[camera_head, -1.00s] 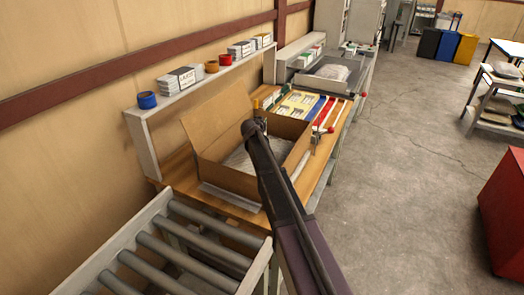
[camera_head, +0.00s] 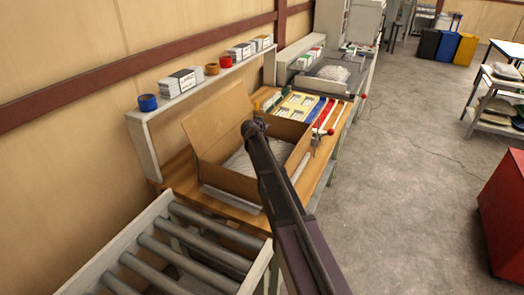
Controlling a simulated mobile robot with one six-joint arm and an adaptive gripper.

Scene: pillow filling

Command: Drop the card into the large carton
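The large carton (camera_head: 232,181) stands open on the wooden packing bench, with a tall flap (camera_head: 215,122) raised at its back left. Pale grey-white filling or wrapped goods (camera_head: 240,162) lie inside it. My dark arm crosses in front of the carton and hides part of its middle and right side. My gripper cannot be made out; the arm hides what lies behind it. I cannot pick out the card, in the carton or elsewhere.
A roller conveyor (camera_head: 190,246) adjoins the bench's near end. A shelf (camera_head: 205,82) along the wall holds tape rolls and small boxes. Yellow, blue and red items (camera_head: 300,104) lie beyond the carton. A red bin (camera_head: 505,215) stands at right on open floor.

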